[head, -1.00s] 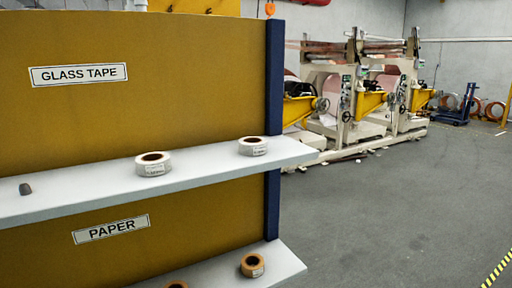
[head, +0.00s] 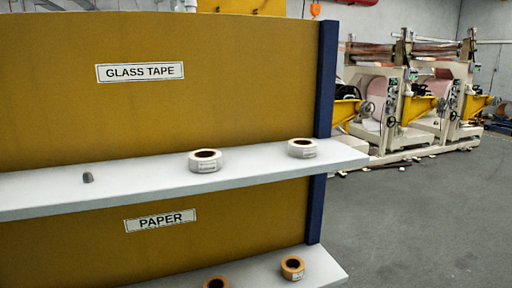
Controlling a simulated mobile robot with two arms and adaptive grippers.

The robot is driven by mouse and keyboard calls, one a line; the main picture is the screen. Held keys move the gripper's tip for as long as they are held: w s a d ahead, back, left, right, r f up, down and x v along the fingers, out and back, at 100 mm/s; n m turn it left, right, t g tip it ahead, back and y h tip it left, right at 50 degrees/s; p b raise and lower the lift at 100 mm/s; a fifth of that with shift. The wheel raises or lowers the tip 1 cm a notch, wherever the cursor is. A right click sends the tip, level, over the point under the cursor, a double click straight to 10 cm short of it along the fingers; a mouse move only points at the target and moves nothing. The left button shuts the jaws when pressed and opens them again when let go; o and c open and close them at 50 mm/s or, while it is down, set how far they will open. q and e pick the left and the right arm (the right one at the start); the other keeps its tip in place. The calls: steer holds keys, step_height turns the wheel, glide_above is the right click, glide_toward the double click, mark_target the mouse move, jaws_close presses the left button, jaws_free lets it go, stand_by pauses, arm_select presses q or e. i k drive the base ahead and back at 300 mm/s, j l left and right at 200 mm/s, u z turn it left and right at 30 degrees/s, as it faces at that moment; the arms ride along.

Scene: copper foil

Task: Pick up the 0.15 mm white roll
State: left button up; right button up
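Two white rolls sit on the upper shelf (head: 130,188) under the GLASS TAPE sign (head: 140,72). The larger white roll (head: 205,165) is left of the smaller white roll (head: 302,152), which is near the shelf's right end. Both lie flat with brown cores and small printed labels. The label text is too small to read, so I cannot tell which is 0.15 mm. Neither of my grippers shows in the head view.
Two brown rolls, one at right (head: 292,268) and one at the bottom edge (head: 216,282), sit on the lower shelf (head: 322,268). A blue post (head: 326,80) edges the rack. Grey floor (head: 420,220) is clear at right.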

mark_target(303, 148)
steer(key=i+l+u, duration=0.1)
steer(key=l+u, duration=0.4)
steer(key=i+l+u, duration=0.1)
steer(key=l+u, duration=0.25)
steer(key=u, duration=0.15)
steer(key=l+u, duration=0.5)
steer(key=k+j, duration=0.05)
steer(key=j, duration=0.05)
